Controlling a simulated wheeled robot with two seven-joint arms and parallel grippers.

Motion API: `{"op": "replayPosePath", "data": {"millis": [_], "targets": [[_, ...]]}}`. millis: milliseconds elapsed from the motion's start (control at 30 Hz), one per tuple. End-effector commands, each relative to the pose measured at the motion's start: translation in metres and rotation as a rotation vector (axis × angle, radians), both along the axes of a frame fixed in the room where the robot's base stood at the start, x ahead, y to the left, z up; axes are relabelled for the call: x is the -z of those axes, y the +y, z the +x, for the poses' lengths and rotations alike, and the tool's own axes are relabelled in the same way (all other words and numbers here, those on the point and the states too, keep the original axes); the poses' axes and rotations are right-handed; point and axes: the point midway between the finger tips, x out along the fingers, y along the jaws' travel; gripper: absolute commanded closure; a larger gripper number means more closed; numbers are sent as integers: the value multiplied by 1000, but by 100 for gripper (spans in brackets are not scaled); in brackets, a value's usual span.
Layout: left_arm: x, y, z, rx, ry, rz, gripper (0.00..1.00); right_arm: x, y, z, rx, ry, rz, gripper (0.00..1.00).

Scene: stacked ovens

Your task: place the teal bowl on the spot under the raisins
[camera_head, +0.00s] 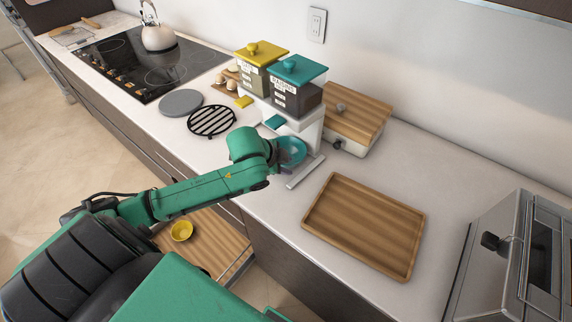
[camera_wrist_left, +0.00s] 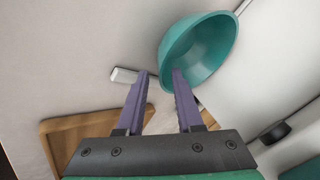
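The teal bowl (camera_head: 292,150) is at the dispenser stand, below the raisins container (camera_head: 294,95) with its teal lid. In the left wrist view the bowl (camera_wrist_left: 208,45) appears tilted, just beyond the fingertips. My left gripper (camera_wrist_left: 159,73) is open; its right finger overlaps the bowl's rim, its left finger is outside the bowl, and a gap shows between them. I cannot tell whether either finger touches it. In the head view my left arm's wrist mostly hides the gripper. The stand's base (camera_head: 305,172) shows partly beside the bowl. My right gripper is not in view.
A yellow-lidded container (camera_head: 258,75) stands beside the raisins. A wooden tray (camera_head: 365,223) lies on the counter at right, and a wood-topped box (camera_head: 354,118) is behind. A black trivet (camera_head: 211,121) lies left.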

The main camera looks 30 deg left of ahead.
Motion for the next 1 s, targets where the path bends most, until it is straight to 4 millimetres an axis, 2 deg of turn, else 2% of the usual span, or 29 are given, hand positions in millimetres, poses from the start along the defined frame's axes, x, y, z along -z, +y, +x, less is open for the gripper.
{"op": "replayPosePath", "data": {"millis": [233,333,667,733,800,1000], "targets": [[-2,1,-2,-1,0,1,64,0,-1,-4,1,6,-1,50],[-11,3,-8,-2,0,1,64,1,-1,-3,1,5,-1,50],[-71,10,-51,2,4,-2,64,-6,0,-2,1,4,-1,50],[-91,11,-58,1,6,-5,64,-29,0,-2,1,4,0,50],[-98,12,-62,0,4,-7,64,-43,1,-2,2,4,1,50],[-100,15,-69,-1,0,-1,64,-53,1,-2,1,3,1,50]]}}
